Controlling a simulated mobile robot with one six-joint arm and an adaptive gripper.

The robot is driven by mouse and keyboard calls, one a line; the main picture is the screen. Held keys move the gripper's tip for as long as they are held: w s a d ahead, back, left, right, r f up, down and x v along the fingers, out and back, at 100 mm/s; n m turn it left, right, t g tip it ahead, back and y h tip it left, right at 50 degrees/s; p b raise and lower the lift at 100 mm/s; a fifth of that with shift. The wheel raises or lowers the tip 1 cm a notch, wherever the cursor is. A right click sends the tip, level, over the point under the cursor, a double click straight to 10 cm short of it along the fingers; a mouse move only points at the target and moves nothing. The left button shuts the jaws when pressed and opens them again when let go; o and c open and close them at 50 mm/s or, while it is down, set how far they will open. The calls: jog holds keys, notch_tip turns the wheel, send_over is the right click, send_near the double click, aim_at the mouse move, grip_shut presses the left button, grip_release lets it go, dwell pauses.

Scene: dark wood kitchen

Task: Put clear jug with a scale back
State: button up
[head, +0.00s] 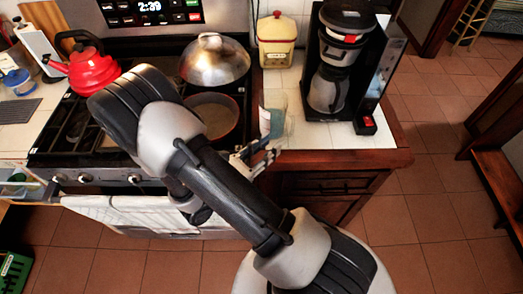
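A clear jug (272,115) shows as a pale see-through shape at the left part of the white tiled counter, between the stove and the coffee maker. Its scale marks are too small to make out. My gripper (262,160) is at the counter's front edge, just in front of and below the jug in the picture. The gripper's fingers overlap the jug's lower part. I cannot tell whether they touch or hold it, or whether they are open or shut. The arm link hides part of the area to the left.
A coffee maker (338,75) stands right of the jug, and a yellow canister (277,42) behind it. On the stove are a red kettle (88,68), a domed lid (214,62) and a pan (213,116). White tile (318,133) is bare at the counter's front right.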

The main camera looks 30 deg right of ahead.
jog(key=s+r+m+g+y, duration=0.7)
jog(key=s+r+m+g, duration=0.1)
jog(key=s+r+m, duration=0.35)
jog(key=s+a+r+m+t+y, duration=0.2)
jog(key=a+r+m+t+y, duration=0.6)
jog(key=a, duration=0.4)
jog(key=shift+a+r+m+t+y, duration=0.3)
jog(key=shift+t+y, duration=0.2)
jog(key=shift+y, duration=0.7)
